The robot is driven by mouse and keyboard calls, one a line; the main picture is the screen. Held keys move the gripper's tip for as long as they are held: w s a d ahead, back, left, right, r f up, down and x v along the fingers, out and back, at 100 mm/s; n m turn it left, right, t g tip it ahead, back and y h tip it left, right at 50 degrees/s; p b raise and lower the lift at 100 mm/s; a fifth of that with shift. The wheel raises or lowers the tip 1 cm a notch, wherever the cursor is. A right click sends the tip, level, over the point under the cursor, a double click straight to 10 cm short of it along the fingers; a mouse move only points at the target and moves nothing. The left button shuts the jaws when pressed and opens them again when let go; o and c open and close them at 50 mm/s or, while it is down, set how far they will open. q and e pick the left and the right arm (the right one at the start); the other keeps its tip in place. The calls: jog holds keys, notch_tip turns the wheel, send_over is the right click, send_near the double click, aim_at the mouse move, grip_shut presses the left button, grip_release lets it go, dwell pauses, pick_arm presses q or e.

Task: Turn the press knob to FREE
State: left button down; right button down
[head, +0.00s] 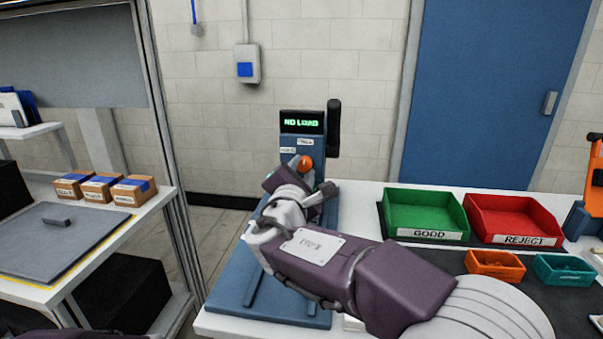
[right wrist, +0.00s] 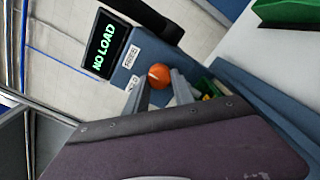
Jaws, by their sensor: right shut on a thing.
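The press (head: 302,145) is a blue upright column on a blue base, with a lit display (head: 302,122) reading NO LOAD. Its orange knob (head: 304,163) sits below the display, between small white labels. In the right wrist view the knob (right wrist: 159,76) lies between the fingertips of my right gripper (right wrist: 160,82). One label (right wrist: 131,55) there appears to read FREE; the other is partly hidden. My right gripper is shut on the knob. The knob's exact pointing direction is hard to tell. My left gripper is out of view.
A green GOOD bin (head: 425,213) and a red REJECT bin (head: 512,220) stand right of the press, with small orange (head: 495,265) and teal (head: 563,270) trays in front. A black handle (head: 333,128) rises beside the press. Several boxes (head: 102,188) sit on the left bench.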

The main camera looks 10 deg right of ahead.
jog(key=c, duration=1.1)
grip_release()
jog(key=shift+o, duration=0.2)
jog(key=v, duration=0.9)
